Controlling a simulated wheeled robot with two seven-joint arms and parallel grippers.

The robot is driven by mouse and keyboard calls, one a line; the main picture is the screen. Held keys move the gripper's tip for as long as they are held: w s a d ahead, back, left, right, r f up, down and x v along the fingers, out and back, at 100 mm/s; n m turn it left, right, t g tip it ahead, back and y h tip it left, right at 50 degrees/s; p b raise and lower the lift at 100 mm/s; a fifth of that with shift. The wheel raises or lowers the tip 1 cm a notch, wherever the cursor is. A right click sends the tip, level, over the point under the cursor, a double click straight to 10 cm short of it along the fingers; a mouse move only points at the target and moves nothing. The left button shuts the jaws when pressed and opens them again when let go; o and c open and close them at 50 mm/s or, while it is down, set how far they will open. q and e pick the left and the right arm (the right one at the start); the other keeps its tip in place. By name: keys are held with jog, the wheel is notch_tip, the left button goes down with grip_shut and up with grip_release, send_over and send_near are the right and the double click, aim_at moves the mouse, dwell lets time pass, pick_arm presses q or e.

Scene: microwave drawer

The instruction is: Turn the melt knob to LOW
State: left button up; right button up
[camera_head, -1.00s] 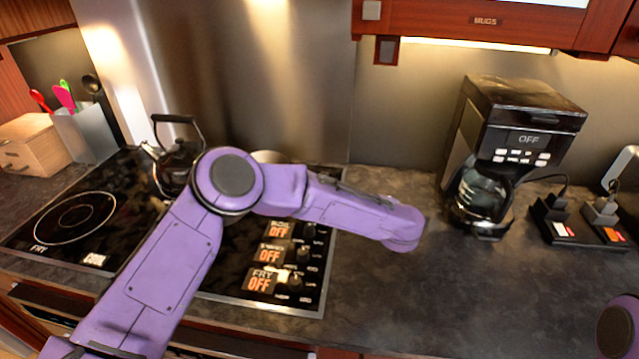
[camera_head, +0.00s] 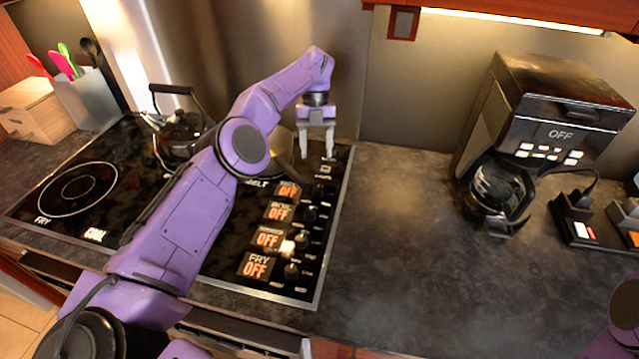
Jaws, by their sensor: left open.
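My left gripper (camera_head: 316,155) is open and empty, its two pale fingers pointing down over the back right part of the stove's control panel. The panel has a column of orange OFF displays, with small dark knobs to their right. The rearmost display (camera_head: 288,191) reads OFF; its label is too small to read. A dark knob (camera_head: 311,194) beside it lies just in front of the gripper, apart from the fingers. Part of the word MELT shows on the glass (camera_head: 257,183) left of the displays. The melt knob's setting is not readable. My right gripper is out of view.
A kettle (camera_head: 180,135) stands at the back of the stove, left of my left arm. A coffee maker (camera_head: 540,125) stands at the right. The counter (camera_head: 410,250) between stove and coffee maker is clear. My left arm covers part of the stove.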

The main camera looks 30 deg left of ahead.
aim_at(318, 187)
pick_arm(q)
jog(key=p+x, duration=0.2)
jog(key=x, duration=0.7)
jog(key=shift+s+d, duration=0.15)
jog(key=shift+s+d+f, duration=0.15)
jog(key=shift+f, duration=0.25)
grip_shut()
